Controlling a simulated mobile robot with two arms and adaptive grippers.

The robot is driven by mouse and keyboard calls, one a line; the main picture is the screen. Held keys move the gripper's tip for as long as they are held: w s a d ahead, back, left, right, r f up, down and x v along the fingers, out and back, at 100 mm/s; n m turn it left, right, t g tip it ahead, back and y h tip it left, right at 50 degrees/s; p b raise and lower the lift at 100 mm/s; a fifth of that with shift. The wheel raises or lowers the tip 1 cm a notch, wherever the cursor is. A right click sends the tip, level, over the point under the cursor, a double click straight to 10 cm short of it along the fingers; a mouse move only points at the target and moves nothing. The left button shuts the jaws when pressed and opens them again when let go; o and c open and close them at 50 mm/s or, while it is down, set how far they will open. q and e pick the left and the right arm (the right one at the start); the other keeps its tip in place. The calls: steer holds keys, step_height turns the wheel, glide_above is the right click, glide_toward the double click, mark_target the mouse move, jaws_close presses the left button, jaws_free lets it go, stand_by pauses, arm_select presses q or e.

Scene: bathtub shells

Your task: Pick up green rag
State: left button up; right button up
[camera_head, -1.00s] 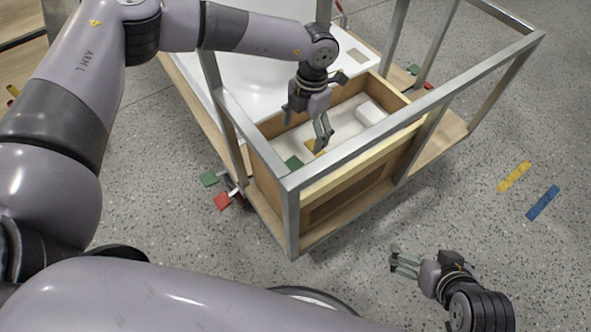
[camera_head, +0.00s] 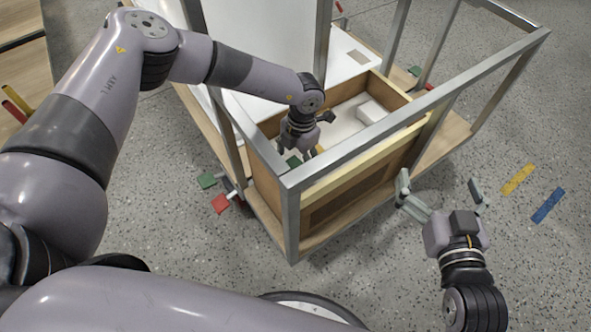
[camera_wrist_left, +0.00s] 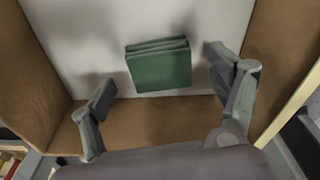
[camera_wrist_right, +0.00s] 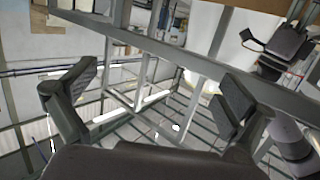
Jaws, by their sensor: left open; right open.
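The green rag (camera_wrist_left: 160,68) is a folded, stacked square on the white floor of the wooden box, close to its wall. In the head view only a bit of the rag (camera_head: 293,161) shows beside my left gripper. My left gripper (camera_wrist_left: 168,88) is open above the box floor, one finger on each side of the rag, apart from it. In the head view the left gripper (camera_head: 303,150) reaches down into the box and its fingers are partly hidden. My right gripper (camera_head: 441,196) is open and empty outside the frame, above the speckled floor; its open fingers also show in the right wrist view (camera_wrist_right: 155,100).
The wooden box (camera_head: 268,172) sits inside a grey metal frame (camera_head: 400,128). A white block (camera_head: 370,112) lies in the box. Yellow (camera_head: 518,179) and blue (camera_head: 548,205) strips lie on the floor at right. The floor in front is clear.

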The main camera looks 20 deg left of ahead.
arm_select(q)
steer(key=shift+f, duration=0.85)
arm_select(e)
steer(key=shift+w+a+r+t, duration=0.15)
steer(key=shift+r+t, duration=0.2)
steer(key=shift+r, duration=0.3)
steer(key=shift+w+a+r+t, duration=0.1)
steer(key=shift+r+t, duration=0.25)
steer(key=shift+r, duration=0.25)
arm_select(q)
steer(key=shift+c, duration=0.2)
steer(key=c, duration=1.2)
